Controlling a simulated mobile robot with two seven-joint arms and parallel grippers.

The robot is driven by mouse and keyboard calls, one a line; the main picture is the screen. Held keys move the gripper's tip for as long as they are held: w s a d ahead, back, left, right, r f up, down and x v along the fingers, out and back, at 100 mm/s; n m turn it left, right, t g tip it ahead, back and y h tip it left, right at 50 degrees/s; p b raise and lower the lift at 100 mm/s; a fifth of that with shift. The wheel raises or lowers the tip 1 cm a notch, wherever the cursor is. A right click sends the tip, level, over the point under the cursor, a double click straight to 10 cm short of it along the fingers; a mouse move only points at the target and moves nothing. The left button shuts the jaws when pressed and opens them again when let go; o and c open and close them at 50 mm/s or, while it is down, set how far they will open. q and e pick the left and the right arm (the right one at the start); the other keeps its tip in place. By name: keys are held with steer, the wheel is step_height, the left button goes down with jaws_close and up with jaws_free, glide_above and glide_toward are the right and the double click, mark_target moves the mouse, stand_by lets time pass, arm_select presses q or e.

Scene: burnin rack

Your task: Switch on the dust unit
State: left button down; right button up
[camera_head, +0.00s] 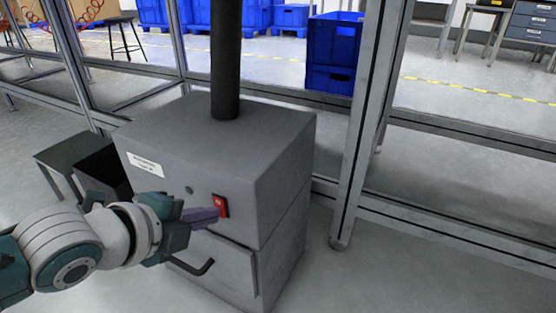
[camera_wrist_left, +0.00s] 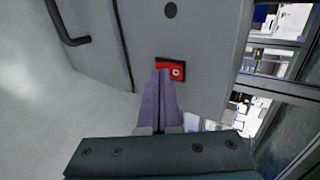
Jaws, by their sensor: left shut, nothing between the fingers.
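The dust unit (camera_head: 215,150) is a grey box with a dark vertical pipe on top. Its red switch (camera_head: 221,205) sits on the front face near the right edge. The switch also shows in the left wrist view (camera_wrist_left: 171,70). My left gripper (camera_head: 214,214) is shut and empty, its purple fingers pointing at the switch. In the left wrist view its fingertips overlap the lower left part of the switch; I cannot tell whether they touch it. My right gripper is in neither view.
A black handle (camera_head: 190,267) juts from the unit's lower front, below my left gripper. A metal frame post (camera_head: 362,130) stands right of the unit. A dark stool-like stand (camera_head: 75,158) is at left. Blue crates (camera_head: 333,55) lie beyond the frame.

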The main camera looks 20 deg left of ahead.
arm_select(q)
steer(key=shift+f, duration=0.1)
steer(key=shift+w+f+t+b, duration=0.1)
steer(key=shift+f+t+b, duration=0.2)
steer(key=shift+t, duration=0.2)
steer(key=shift+r, duration=0.1)
steer(key=shift+w+r+p, duration=0.1)
steer(key=shift+r+p, duration=0.8)
steer(key=shift+p, duration=0.1)
